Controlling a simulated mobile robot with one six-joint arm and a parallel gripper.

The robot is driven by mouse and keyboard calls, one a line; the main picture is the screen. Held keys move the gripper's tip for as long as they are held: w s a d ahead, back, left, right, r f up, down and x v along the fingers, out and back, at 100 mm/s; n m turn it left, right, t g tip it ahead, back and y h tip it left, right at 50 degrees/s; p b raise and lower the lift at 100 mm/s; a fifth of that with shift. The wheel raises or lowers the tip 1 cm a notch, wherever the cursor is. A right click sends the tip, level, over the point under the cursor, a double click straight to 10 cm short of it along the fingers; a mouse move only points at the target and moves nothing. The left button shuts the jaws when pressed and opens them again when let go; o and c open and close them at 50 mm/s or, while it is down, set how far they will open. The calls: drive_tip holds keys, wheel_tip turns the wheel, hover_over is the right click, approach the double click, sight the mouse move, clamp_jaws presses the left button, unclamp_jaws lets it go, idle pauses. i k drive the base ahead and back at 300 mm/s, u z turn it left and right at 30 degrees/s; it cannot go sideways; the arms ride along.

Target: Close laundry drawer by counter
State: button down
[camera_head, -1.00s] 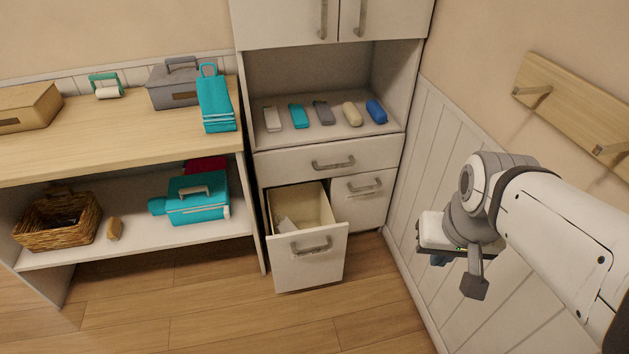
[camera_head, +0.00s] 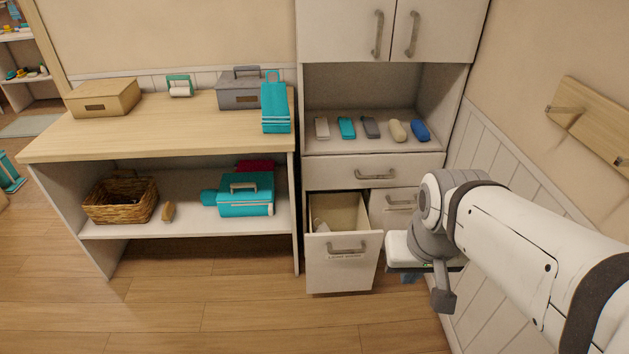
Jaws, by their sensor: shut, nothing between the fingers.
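The laundry drawer (camera_head: 341,267) is the lower left drawer of the white cabinet, beside the counter (camera_head: 170,126). It is pulled well out, and its front has a grey bar handle and a small label. A pale item (camera_head: 320,226) lies inside it; the rest of the interior is partly hidden by the front. My gripper (camera_head: 408,277) is to the right of the drawer front, apart from the handle. It is shut and empty, mostly hidden behind my wrist.
A closed wide drawer (camera_head: 340,172) is above, and a door (camera_head: 392,212) to the right is partly covered by my arm. A panelled wall (camera_head: 490,190) is close on the right. The wooden floor (camera_head: 250,315) in front is clear.

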sight(345, 258)
drive_tip(key=u, duration=0.65)
drive_tip(key=i, duration=1)
drive_tip(key=u, duration=0.05)
